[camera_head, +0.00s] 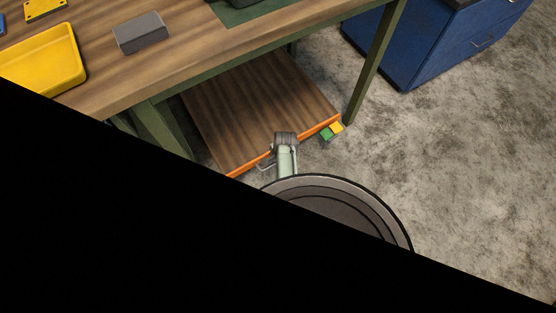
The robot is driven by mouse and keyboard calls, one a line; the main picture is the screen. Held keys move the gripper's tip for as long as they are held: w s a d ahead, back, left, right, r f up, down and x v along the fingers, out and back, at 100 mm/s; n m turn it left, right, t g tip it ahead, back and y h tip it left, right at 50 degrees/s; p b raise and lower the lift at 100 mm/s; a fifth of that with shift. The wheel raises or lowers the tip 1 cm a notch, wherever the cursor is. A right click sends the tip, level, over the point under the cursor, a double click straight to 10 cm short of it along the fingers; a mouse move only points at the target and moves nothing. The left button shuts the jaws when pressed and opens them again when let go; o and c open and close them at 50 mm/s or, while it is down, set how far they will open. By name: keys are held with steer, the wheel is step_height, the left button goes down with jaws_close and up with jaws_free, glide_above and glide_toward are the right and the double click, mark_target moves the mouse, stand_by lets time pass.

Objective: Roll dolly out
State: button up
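The dolly (245,105) is a low brown wood-grain platform with an orange front edge, under the workbench. A thin grey wire loop (265,163), perhaps its handle, shows at the front edge. A small green and yellow pad pair (332,132) sits at its right front corner. My gripper (286,138) seems to be the dark grey end of a pale arm part, over or at the dolly's front edge, just right of the loop. Its fingers cannot be made out. I cannot tell whether it touches the loop or dolly. The dolly's wheels are not visible.
The workbench (105,95) has green legs, one (375,65) close to the dolly's right side. A yellow tray (45,65) and a grey block (140,33) lie on top. A blue cabinet (425,45) stands right. Grey floor (470,160) is clear at right. Black hides the lower left.

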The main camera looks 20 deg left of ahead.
steer(key=shift+c, duration=0.2)
jaws_close()
stand_by(0.6)
